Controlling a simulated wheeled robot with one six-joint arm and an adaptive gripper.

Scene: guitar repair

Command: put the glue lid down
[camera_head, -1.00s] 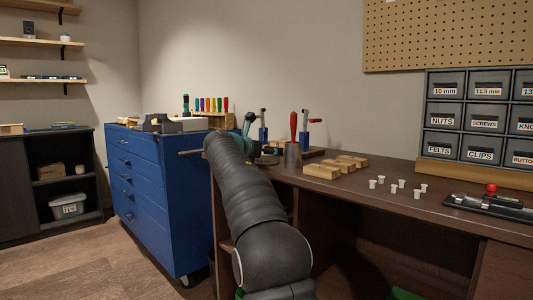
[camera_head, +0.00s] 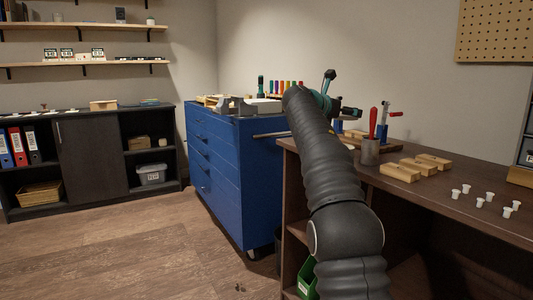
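My arm reaches up from the bottom of the head view to the back end of the workbench (camera_head: 462,210). My gripper (camera_head: 350,112) is small and dark there, above the bench and near the clamps. I cannot tell whether its fingers are open or shut, or whether it holds anything. I cannot make out the glue lid; it may be hidden by the gripper or too small to tell. No glue bottle is recognisable.
A metal cup with a red-handled tool (camera_head: 370,150), wooden blocks (camera_head: 400,172) and several white pegs (camera_head: 490,197) stand on the workbench. A blue tool cabinet (camera_head: 225,170) stands left of it. A dark shelf unit (camera_head: 90,160) lines the left wall. The floor (camera_head: 130,250) in front is clear.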

